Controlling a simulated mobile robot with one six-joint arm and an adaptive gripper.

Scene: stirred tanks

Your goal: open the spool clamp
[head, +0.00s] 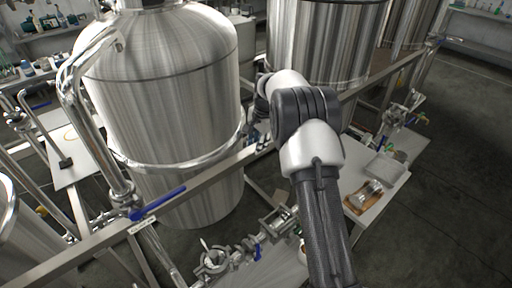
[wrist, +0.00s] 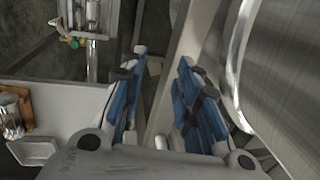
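In the head view a ring-shaped metal clamp (head: 213,263) with a small upright handle sits on the pipework at the bottom, left of my arm. It may be the spool clamp; I cannot tell whether it is open or shut. My gripper (wrist: 162,72) shows in the wrist view with its two blue-padded fingers wide apart and nothing between them. In the head view my gripper is hidden behind my arm. The clamp is not recognisable in the wrist view, and my gripper is apart from the pipework.
A large steel tank (head: 165,95) stands left of my arm, with another tank (head: 320,45) behind it. A metal rail (head: 190,185) and blue valve handle (head: 160,203) cross in front. Floor is clear farther right.

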